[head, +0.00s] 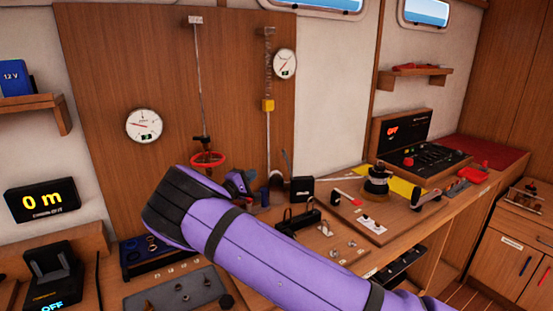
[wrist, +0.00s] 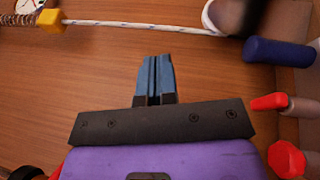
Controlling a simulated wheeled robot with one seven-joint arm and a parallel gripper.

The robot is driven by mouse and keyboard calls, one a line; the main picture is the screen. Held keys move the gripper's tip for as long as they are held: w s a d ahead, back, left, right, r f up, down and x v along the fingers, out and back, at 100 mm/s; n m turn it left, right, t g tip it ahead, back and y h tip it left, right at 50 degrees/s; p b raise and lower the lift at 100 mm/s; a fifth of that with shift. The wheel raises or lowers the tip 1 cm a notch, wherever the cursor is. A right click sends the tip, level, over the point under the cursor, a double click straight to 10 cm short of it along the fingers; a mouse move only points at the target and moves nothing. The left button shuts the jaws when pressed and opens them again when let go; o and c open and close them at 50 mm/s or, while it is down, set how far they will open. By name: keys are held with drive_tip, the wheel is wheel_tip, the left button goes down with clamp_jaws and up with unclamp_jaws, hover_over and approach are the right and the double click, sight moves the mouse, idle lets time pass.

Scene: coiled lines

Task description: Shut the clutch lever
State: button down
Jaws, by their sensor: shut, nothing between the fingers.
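A grey lever (head: 287,162) stands up beside a dark turning block (head: 277,181) and a small black box (head: 300,189) at the foot of the panel; I cannot tell for certain that it is the clutch lever. In the wrist view, a white rope (wrist: 140,25) runs to a pale rounded part (wrist: 220,16), with a blurred dark piece (wrist: 262,17) beside it. My gripper (wrist: 154,58) is shut and empty in front of the wood panel, apart from the rope. In the head view, my purple arm partly hides my gripper (head: 243,184), left of the lever.
A dark blue handle (wrist: 280,51) and two red-tipped handles, one nearer (wrist: 269,102) and one lower (wrist: 287,159), stand at the right of the wrist view. A red wheel (head: 207,160) hangs on the panel. A winch (head: 376,181) stands on the bench.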

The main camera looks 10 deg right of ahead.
drive_tip(key=shift+a+f, duration=0.1)
drive_tip(key=shift+a, duration=0.1)
drive_tip(key=shift+w, duration=0.1)
drive_tip(key=s+d+x, duration=0.1)
drive_tip(key=s+x, duration=0.1)
drive_tip(key=x, duration=1.1)
drive_tip(key=shift+s+d+r, duration=0.2)
drive_tip(key=shift+d+r, duration=0.1)
drive_tip(key=shift+d, duration=0.05)
drive_tip(key=shift+d+r, duration=0.1)
drive_tip(key=shift+d+r, duration=0.1)
drive_tip(key=shift+d, duration=0.1)
